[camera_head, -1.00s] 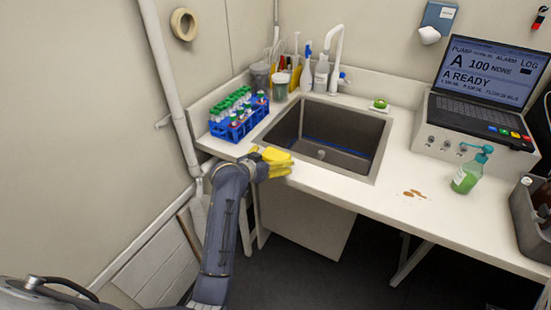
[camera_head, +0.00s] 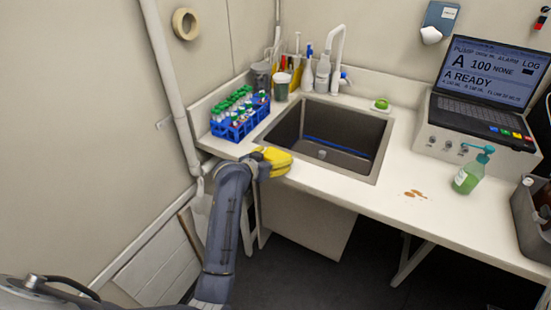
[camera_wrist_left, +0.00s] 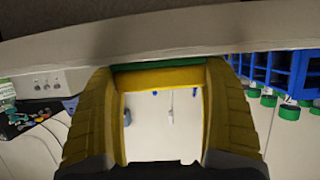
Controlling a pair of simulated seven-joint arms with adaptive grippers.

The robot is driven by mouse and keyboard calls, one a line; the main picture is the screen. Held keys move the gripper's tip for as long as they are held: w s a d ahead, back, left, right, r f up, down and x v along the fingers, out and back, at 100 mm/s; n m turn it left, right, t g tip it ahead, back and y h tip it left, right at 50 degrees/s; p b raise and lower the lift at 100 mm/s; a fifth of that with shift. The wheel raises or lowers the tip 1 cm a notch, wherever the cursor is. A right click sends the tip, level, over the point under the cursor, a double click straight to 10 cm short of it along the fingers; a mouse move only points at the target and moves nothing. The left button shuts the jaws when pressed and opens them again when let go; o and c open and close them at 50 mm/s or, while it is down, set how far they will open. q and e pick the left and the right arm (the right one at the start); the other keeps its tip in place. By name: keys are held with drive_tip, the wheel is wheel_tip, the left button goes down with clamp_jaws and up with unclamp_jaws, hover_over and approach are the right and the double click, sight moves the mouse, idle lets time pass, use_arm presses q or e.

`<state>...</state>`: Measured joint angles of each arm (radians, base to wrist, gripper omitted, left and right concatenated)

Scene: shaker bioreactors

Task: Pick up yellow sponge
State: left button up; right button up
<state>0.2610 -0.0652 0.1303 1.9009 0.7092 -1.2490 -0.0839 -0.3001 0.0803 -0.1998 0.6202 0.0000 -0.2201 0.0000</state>
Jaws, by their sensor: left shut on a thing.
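My left gripper (camera_head: 277,162) has yellow fingers and is at the front left rim of the sink, over the counter's front edge. In the left wrist view its two fingers (camera_wrist_left: 160,82) stand on either side of the yellow sponge (camera_wrist_left: 162,77) and are shut on it. The sponge shows as a yellow bar with a green layer along one side, spanning the gap between the fingertips. In the head view, sponge and fingers merge into one yellow shape, so their border is hard to tell. My right gripper is not in view.
A blue rack (camera_head: 238,126) of green-capped tubes stands just left of the gripper. The sink (camera_head: 325,138) lies behind it, with bottles and a faucet (camera_head: 338,58) at the back. A soap bottle (camera_head: 468,175) and brown stain (camera_head: 415,193) are to the right.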

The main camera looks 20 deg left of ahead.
sight(273, 157)
use_arm(q)
wheel_tip(273, 157, up, 22)
drive_tip(key=a+n+y, duration=0.1)
drive_tip(key=s+d+f+n+y, duration=0.1)
drive_tip(key=s+f+n+y, duration=0.1)
drive_tip(key=s+f, duration=1)
drive_tip(key=shift+s+d+f+n+t+y, duration=0.3)
drive_tip(key=shift+s+d+y, duration=0.1)
drive_tip(key=shift+s+y, duration=0.55)
drive_tip(key=shift+s+a+h, duration=0.1)
drive_tip(key=shift+h, duration=0.45)
drive_tip(key=shift+a, duration=0.2)
